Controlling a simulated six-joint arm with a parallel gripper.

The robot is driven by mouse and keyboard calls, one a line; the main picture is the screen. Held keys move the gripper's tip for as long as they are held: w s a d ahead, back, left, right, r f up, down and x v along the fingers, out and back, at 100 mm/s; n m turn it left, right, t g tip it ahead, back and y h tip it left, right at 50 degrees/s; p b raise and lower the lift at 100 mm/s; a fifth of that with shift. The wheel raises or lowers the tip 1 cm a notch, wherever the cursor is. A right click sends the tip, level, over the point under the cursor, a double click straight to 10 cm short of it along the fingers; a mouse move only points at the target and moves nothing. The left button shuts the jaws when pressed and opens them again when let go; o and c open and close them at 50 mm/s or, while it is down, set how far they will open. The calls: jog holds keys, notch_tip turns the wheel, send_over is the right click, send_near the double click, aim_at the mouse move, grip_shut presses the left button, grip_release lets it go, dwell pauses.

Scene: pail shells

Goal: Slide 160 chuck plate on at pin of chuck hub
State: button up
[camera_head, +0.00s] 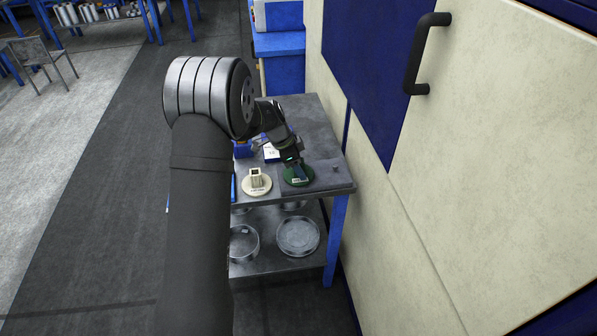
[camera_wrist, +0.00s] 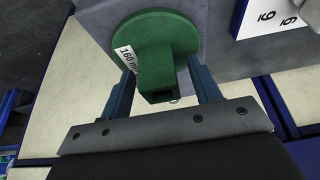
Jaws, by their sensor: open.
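The 160 chuck plate is a green disc (camera_head: 291,181) lying near the front of the small grey table. In the wrist view the same green plate (camera_wrist: 185,32) carries a raised green block and a white label reading 160. My gripper (camera_head: 298,168) is right above the plate. In the wrist view its two blue fingers (camera_wrist: 161,70) stand open, one on each side of the green block, with no clear grip on it. A small grey upright stub (camera_head: 336,168) stands right of the plate; I cannot tell for sure whether it is the hub's pin.
A cream disc (camera_head: 257,188) with a block stands left of the green plate. A white numbered card (camera_wrist: 265,17) and a blue box (camera_head: 242,150) are behind. Round metal pans (camera_head: 298,237) lie on the lower shelf. A pale cabinet wall (camera_head: 420,190) rises close on the right.

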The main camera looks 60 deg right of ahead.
grip_shut()
jog(key=shift+r, duration=0.15)
jog(key=shift+d+r, duration=0.1)
jog(key=shift+r, duration=0.15)
notch_tip(320, 180, up, 4)
jog(key=shift+f, duration=0.25)
jog(key=s+a+r, duration=0.2)
jog(key=s+r, duration=0.4)
jog(key=s, duration=0.5)
jog(key=w+a+n+t, duration=0.2)
jog(key=w+a+n, duration=0.3)
jog(key=w, duration=0.5)
jog(key=w+a+n+t, duration=0.2)
jog(key=w+a+n, duration=0.4)
jog(key=w, duration=0.4)
jog(key=w+a+n+t, duration=0.2)
jog(key=w+a+n, duration=0.3)
jog(key=w, duration=0.6)
jog(key=shift+a+r+n, duration=0.25)
jog(key=shift+r+n, duration=0.1)
jog(key=shift+n, duration=0.65)
